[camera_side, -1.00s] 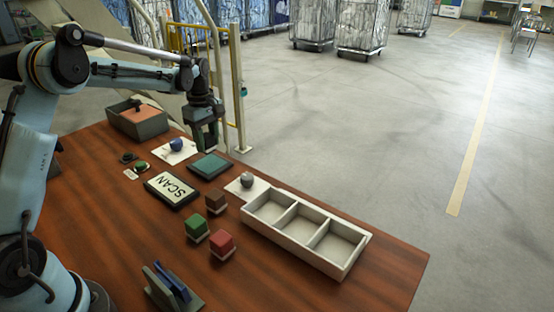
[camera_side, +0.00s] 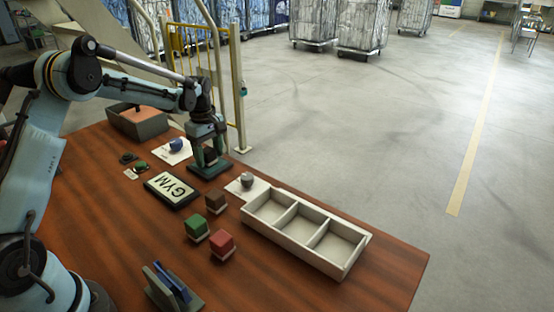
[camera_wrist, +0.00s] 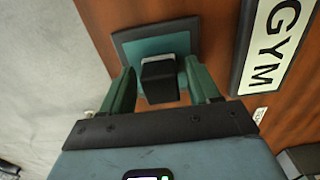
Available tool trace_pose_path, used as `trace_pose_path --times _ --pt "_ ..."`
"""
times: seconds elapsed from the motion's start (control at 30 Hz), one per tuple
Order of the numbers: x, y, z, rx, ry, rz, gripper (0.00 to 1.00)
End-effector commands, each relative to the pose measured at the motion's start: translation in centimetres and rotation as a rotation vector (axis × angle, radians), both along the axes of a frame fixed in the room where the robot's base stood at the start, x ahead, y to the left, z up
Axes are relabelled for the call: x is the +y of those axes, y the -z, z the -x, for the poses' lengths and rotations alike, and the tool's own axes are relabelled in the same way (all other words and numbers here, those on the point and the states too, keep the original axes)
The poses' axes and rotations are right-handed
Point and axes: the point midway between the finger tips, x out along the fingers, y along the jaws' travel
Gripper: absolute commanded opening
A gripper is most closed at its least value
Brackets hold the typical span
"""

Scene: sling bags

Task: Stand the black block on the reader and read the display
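The black block (camera_wrist: 160,80) stands on the teal pad of the reader (camera_side: 222,172). In the wrist view the reader (camera_wrist: 126,40) lies behind and around the block. My gripper (camera_wrist: 160,72) is low over the reader with one finger on each side of the block. A narrow gap shows between the block and each finger, so the gripper looks open. In the side view my gripper (camera_side: 208,158) partly hides the block. The display (camera_side: 171,190) reads GYM, and the display in the wrist view (camera_wrist: 275,45) shows the same word.
Brown (camera_side: 216,201), green (camera_side: 196,226) and red (camera_side: 222,244) blocks stand in front of the empty three-compartment tray (camera_side: 340,271). A grey ball (camera_side: 247,180) and a blue ball (camera_side: 177,145) sit on white pads. A bin (camera_side: 150,127) stands at the back left.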

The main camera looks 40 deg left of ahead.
Motion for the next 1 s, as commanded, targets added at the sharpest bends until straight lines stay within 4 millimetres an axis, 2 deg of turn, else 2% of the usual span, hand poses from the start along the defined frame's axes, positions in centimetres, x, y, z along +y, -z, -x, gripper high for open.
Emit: trace_pose_path --times 0.33,0.47,0.8,1.0 --pt "0.0 -0.2 0.0 0.000 0.000 0.000 0.68" --pt "0.0 -1.3 0.0 0.000 0.000 0.000 0.68" --pt "0.0 -7.9 0.0 0.000 0.000 0.000 0.68" --pt "0.0 -10.9 0.0 0.000 0.000 0.000 0.68"
